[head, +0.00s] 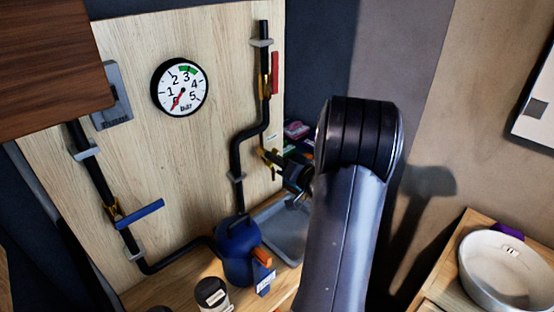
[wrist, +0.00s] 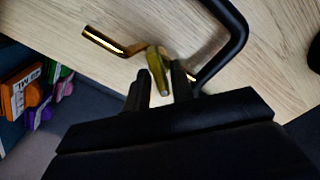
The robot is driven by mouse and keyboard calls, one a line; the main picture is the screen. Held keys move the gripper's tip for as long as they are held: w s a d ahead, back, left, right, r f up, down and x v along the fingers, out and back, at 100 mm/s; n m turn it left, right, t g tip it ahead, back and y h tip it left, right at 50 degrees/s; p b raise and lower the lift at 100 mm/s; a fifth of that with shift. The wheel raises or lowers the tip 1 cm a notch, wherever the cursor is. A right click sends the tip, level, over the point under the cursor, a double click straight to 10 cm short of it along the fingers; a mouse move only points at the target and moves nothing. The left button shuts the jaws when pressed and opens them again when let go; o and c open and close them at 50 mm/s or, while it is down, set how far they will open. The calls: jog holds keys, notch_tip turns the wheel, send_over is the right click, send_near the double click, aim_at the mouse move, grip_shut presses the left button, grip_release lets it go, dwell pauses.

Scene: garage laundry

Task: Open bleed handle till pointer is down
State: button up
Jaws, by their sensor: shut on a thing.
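The bleed handle is a small brass-yellow lever (wrist: 157,72) on the brass bleed valve; in the wrist view it stands between my two black fingers. My gripper (wrist: 160,82) is shut on it. In the head view my gripper (head: 287,168) reaches the brass valve (head: 270,156) low on the right-hand black pipe, and its fingers are partly hidden there. A brass spout (wrist: 112,42) points left in the wrist view. The round pressure gauge (head: 185,80) has a red pointer aimed down and left, below the 1 mark.
A red handle (head: 275,72) lies along the upper right pipe. A blue handle (head: 140,213) sits crosswise on the left pipe. A blue vessel (head: 236,250), a grey tray (head: 283,228) and a jar (head: 212,294) stand below. A white basin (head: 505,270) is at right.

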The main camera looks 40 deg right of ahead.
jog(key=shift+n+b, duration=0.3)
grip_shut()
jog(key=shift+a+n+b, duration=0.1)
jog(key=shift+n+b, duration=1.7)
jog(key=shift+n, duration=0.8)
jog(key=o, duration=0.7)
grip_release()
jog(key=shift+s, duration=0.1)
jog(key=s+d, duration=0.1)
jog(key=s, duration=0.9)
jog(key=shift+s+d+b, duration=0.25)
jog(key=shift+s+b, duration=0.05)
